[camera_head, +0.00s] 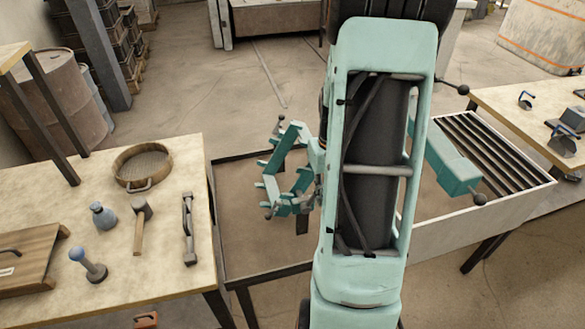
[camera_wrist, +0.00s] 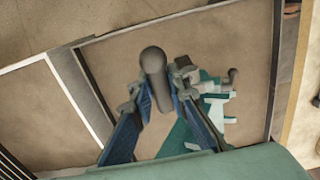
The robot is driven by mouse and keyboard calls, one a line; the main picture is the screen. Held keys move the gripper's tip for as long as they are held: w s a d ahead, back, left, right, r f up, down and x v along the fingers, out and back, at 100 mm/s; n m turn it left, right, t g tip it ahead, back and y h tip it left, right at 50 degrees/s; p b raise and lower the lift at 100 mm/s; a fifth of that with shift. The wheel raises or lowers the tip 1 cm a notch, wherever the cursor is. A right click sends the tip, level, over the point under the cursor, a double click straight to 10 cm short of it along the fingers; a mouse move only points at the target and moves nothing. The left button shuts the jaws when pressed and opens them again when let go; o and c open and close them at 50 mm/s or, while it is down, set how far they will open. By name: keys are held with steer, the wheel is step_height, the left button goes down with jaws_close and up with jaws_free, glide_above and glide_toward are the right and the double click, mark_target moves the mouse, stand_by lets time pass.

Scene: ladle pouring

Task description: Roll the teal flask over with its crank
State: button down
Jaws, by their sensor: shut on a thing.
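A teal frame with several tabs, apparently the flask (camera_head: 276,196), stands over the brown bed left of my arm in the head view. A teal block (camera_head: 455,170) with a dark knob shows right of my arm; whether the two join behind it is hidden. In the wrist view, teal flask parts (camera_wrist: 178,140) with pale tabs lie beyond my gripper (camera_wrist: 160,90). Its fingers are shut on a grey round-ended handle, apparently the crank (camera_wrist: 153,62), which stands out between them. In the head view my arm hides most of the grip.
A barred grate (camera_head: 490,150) lies right of the bed. Another table (camera_head: 500,95) stands at the right.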

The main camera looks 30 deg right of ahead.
steer(key=shift+s+d+f, duration=0.1)
steer(key=shift+d+f, duration=0.1)
steer(key=shift+d, duration=0.3)
steer(key=s+d+f+b, duration=0.1)
steer(key=d+f+b, duration=0.3)
steer(key=f+b, duration=0.2)
steer(key=shift+s+f, duration=0.2)
steer(key=shift+f, duration=0.65)
steer(key=c, duration=1.7)
jaws_free()
steer(key=shift+c, duration=0.2)
steer(key=shift+o, duration=0.8)
steer(key=shift+w+a, duration=0.1)
